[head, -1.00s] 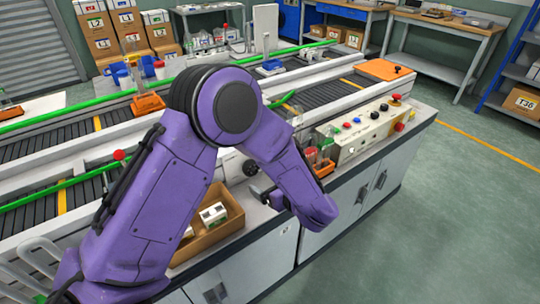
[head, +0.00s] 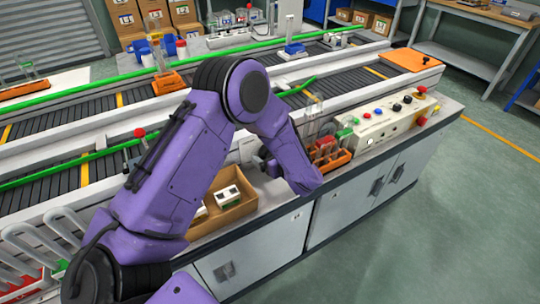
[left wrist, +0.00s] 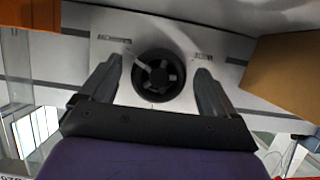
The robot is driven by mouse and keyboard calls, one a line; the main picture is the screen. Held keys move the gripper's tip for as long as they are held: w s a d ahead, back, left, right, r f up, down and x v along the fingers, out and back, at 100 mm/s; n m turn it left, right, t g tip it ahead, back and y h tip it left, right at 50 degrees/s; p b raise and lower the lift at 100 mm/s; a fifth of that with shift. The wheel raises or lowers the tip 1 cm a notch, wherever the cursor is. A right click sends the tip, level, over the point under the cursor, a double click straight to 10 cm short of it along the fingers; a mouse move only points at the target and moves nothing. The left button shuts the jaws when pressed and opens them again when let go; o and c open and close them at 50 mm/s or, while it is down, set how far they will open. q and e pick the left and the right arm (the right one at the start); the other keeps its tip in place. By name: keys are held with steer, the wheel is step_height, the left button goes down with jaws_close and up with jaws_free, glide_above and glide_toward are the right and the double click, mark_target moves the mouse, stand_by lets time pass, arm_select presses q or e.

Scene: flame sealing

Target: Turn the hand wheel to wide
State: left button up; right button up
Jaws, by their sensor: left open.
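The hand wheel (left wrist: 158,76) is black, round and spoked. It sits on a pale panel in the left wrist view, with a small label on either side that is too small to read. My left gripper (left wrist: 158,68) is open and faces the wheel, with one finger to its left and one to its right. Gaps show between the fingers and the rim, and I see no contact. In the head view my left gripper (head: 268,164) is partly hidden beside my purple forearm, and the wheel is hidden or cannot be made out. My right gripper is not in view.
An open cardboard box (head: 224,208) with small white packs stands left of my gripper. An orange rack (head: 330,160) of bottles and a control panel (head: 380,125) with buttons stand to the right. Conveyors (head: 180,110) run behind. The floor at right is clear.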

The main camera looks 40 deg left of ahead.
arm_select(q)
steer(key=c, duration=1)
steer(key=shift+c, duration=0.2)
steer(key=shift+t, duration=0.3)
steer(key=shift+f+n+t+h, duration=0.1)
steer(key=shift+n+t+h, duration=0.3)
steer(key=shift+n, duration=0.6)
steer(key=shift+n+t+b, duration=0.7)
steer(key=shift+n+t, duration=0.3)
steer(key=shift+n, duration=0.3)
steer(key=o, duration=1)
steer(key=shift+o, duration=0.2)
